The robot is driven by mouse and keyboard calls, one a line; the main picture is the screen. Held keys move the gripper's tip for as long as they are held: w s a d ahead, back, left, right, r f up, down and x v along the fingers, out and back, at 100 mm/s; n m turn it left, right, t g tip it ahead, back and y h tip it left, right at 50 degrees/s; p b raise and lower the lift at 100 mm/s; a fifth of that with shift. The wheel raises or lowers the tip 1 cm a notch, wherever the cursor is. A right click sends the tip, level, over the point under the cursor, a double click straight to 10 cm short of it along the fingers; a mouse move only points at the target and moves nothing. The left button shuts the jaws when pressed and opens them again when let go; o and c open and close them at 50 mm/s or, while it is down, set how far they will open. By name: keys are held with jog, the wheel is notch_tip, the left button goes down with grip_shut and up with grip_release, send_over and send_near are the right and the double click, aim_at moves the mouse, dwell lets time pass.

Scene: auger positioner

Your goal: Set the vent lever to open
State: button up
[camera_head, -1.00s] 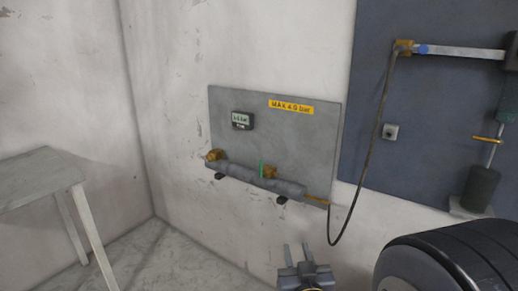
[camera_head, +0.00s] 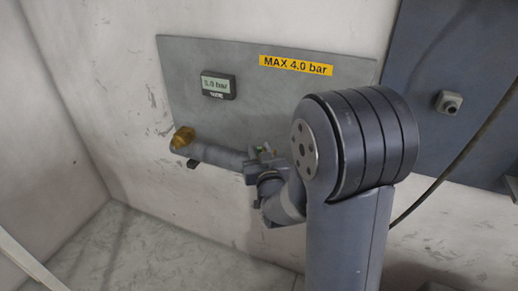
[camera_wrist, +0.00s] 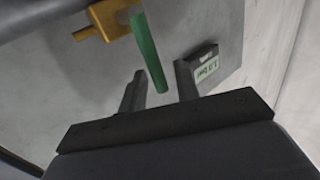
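The vent lever is most likely the green bar (camera_wrist: 148,50) on a brass valve body (camera_wrist: 110,18) in the wrist view. Its free end reaches between the two fingers of my gripper (camera_wrist: 159,68). The fingers are open, with a visible gap on both sides of the bar. I see no contact. In the head view my own arm covers most of the valve, and only a small green piece (camera_head: 259,149) shows. The fingertips cannot be made out there.
A grey pipe (camera_head: 222,156) runs along the lower panel (camera_head: 240,110), with a brass fitting (camera_head: 183,138) at its left end. A digital gauge (camera_head: 218,86) and a yellow MAX 4.0 bar label (camera_head: 296,65) sit above. A dark hose hangs at right.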

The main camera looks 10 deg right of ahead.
jog(key=shift+w, duration=0.15)
grip_shut()
dwell(0.5)
